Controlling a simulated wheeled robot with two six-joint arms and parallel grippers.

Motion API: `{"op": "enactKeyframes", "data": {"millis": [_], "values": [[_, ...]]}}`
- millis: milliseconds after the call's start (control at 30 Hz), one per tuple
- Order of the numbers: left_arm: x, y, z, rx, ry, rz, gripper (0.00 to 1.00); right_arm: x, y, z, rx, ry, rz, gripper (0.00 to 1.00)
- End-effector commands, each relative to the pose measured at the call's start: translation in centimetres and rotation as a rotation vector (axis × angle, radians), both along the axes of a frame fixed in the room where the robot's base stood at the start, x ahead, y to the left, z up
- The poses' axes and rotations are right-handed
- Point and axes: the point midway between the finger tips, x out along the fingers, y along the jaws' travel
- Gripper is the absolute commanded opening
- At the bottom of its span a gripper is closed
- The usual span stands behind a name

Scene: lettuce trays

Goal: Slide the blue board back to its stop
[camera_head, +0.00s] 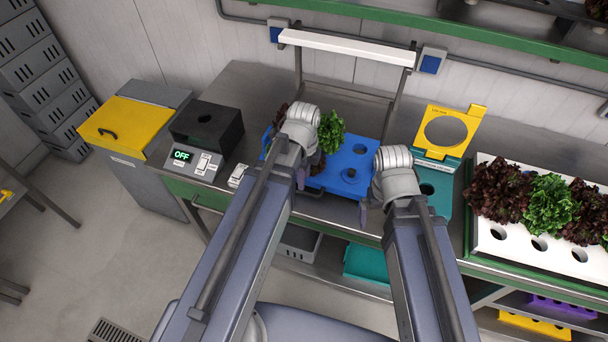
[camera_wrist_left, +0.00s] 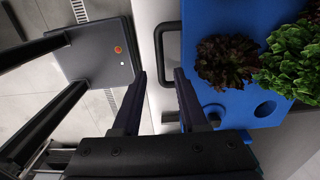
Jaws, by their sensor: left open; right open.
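The blue board (camera_head: 341,180) lies on the steel bench under the white lamp bar, with round holes. A green lettuce (camera_head: 331,131) and dark red lettuce stand on it, partly hidden by my left wrist. In the left wrist view, the board (camera_wrist_left: 200,20) carries red (camera_wrist_left: 226,60) and green lettuce (camera_wrist_left: 290,62). A dark loop handle (camera_wrist_left: 158,42) shows at its near edge. My left gripper (camera_wrist_left: 159,74) is open and empty, its tips short of the handle. My right gripper (camera_head: 363,208) is open near the board's right front corner. I cannot make out the stop.
A black box with an OFF display (camera_head: 181,155) stands left of the board. A teal base with a yellow ring lid (camera_head: 446,132) stands to the right. Beyond it is a white lettuce tray (camera_head: 497,243). Lamp posts rise behind the board.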

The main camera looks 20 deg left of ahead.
Motion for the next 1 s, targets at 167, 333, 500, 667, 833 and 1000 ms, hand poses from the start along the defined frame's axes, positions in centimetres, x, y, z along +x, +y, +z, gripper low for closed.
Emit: {"op": "enactKeyframes", "data": {"millis": [167, 333, 500, 667, 833, 1000], "values": [[0.0, 0.0, -3.3, 0.000, 0.000, 0.001, 0.42, 0.0, 0.0, -3.3, 0.000, 0.000, -0.001, 1.00], [0.0, 0.0, -5.5, 0.000, -0.001, 0.001, 0.42, 0.0, 0.0, -5.5, 0.000, 0.000, -0.001, 1.00], [0.0, 0.0, -7.8, 0.000, -0.001, 0.002, 0.42, 0.0, 0.0, -7.8, 0.000, 0.000, -0.001, 1.00], [0.0, 0.0, -7.9, 0.000, -0.001, 0.002, 0.35, 0.0, 0.0, -7.9, 0.000, 0.000, -0.001, 1.00], [0.0, 0.0, -7.9, 0.000, -0.001, 0.002, 0.15, 0.0, 0.0, -7.9, 0.000, 0.000, -0.001, 1.00], [0.0, 0.0, -7.9, 0.000, 0.000, 0.002, 0.00, 0.0, 0.0, -7.9, 0.000, 0.000, -0.001, 1.00]]}}
